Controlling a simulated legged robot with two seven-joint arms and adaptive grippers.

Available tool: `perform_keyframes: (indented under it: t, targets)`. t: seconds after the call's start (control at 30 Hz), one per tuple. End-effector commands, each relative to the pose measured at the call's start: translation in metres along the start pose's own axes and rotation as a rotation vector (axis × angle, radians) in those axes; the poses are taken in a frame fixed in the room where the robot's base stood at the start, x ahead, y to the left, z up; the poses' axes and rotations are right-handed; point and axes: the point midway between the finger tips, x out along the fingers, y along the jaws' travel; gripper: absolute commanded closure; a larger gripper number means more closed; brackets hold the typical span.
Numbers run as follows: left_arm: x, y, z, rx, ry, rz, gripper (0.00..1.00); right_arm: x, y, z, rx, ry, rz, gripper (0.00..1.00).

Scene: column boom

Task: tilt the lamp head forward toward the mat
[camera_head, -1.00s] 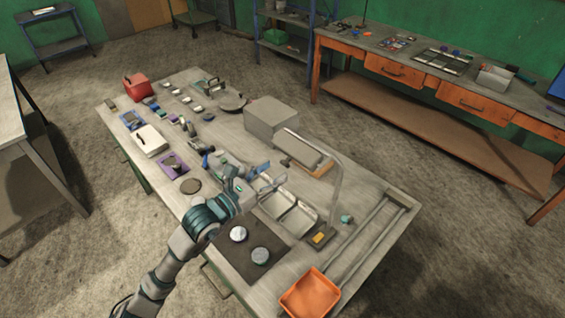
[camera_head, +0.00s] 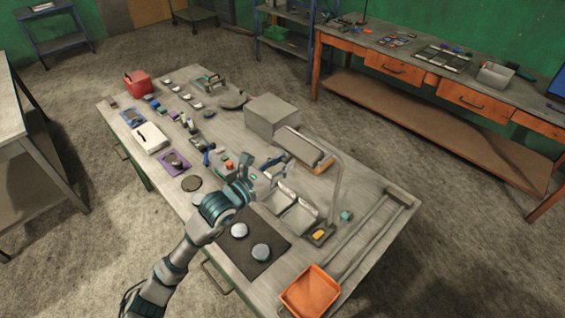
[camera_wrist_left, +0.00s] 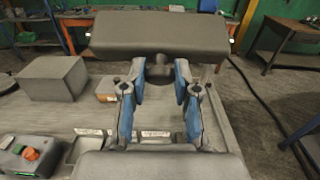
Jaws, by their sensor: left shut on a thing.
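The lamp has a long grey head (camera_head: 304,146) on a thin bent pole that rises from a small base with a yellow patch (camera_head: 319,235). The head spans the top of the left wrist view (camera_wrist_left: 160,33). Below it a short dark grip (camera_wrist_left: 160,68) sits between the blue-padded fingers of my left gripper (camera_wrist_left: 160,78). My left gripper (camera_head: 275,165) is shut on this grip, just left of and below the head. The dark mat (camera_head: 246,264) lies near the table's front edge, with two round grey discs on it. My right gripper is not in view.
Two open trays (camera_head: 299,216) stand under and beside my left gripper. A grey box (camera_head: 272,116) stands behind the lamp. A box with a red button (camera_wrist_left: 31,154) is close at lower left in the wrist view.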

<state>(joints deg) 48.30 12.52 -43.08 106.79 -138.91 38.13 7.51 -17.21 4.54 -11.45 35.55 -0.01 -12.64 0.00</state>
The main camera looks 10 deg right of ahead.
Motion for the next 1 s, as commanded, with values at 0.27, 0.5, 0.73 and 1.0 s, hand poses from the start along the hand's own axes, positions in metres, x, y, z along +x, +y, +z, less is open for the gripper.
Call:
perform_keyframes:
  t: [0.27, 0.5, 0.73, 1.0]
  targets:
    - [-0.001, 0.001, 0.009, 0.002, 0.061, 0.002, 1.00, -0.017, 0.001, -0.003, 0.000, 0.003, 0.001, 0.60]
    - [-0.003, 0.001, 0.022, 0.003, 0.225, 0.002, 1.00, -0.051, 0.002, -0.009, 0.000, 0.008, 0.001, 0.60]
    - [-0.003, 0.001, 0.035, 0.005, 0.439, 0.003, 1.00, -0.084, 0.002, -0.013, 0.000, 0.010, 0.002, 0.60]
    - [0.000, 0.002, 0.046, 0.004, 0.676, 0.005, 1.00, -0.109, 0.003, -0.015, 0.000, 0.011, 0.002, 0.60]
